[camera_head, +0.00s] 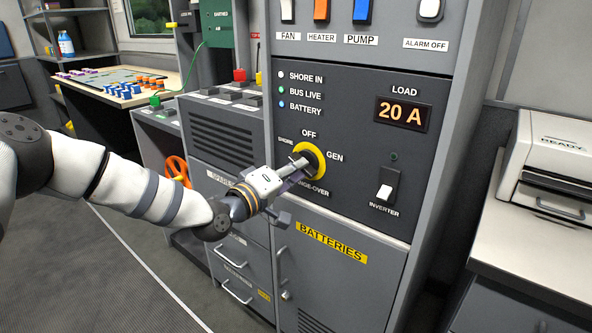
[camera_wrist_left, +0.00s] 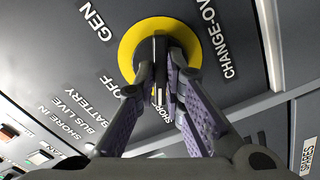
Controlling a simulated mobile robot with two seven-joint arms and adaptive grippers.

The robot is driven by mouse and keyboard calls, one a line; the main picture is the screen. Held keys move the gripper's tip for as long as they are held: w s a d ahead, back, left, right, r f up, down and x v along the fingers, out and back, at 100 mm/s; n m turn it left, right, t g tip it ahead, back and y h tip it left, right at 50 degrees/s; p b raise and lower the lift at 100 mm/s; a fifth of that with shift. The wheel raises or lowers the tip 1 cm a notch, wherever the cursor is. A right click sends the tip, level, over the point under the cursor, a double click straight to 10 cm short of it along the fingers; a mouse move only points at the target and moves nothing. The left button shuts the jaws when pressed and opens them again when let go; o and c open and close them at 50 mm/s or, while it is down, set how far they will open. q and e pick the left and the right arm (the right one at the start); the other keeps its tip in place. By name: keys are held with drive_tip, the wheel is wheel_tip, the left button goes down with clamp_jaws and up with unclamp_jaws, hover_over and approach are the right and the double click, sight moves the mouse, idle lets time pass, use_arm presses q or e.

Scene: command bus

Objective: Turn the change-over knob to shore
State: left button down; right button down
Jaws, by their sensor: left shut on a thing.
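The change-over knob (camera_head: 316,158) is a dark bar on a round yellow plate, set in the grey panel. OFF is printed above it and GEN to its right. The label on its left is small in the head view. My left gripper (camera_head: 299,165) is shut on the knob, its fingers on both sides of the bar. In the left wrist view the dark bar (camera_wrist_left: 160,47) sits between the fingertips (camera_wrist_left: 160,80). It appears roughly in line with the partly hidden SHORE label (camera_wrist_left: 164,114). The fingers cover part of the knob. My right gripper is not in view.
Indicator lamps (camera_head: 282,90) for SHORE IN, BUS LIVE and BATTERY are above left of the knob. The load display (camera_head: 404,114) reads 20 A. The inverter switch (camera_head: 385,190) is to the right. The batteries cabinet door (camera_head: 345,270) is below.

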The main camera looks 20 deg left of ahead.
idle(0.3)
use_arm(q)
drive_tip(key=c, duration=1.7)
unclamp_jaws()
drive_tip(key=v, duration=1.2)
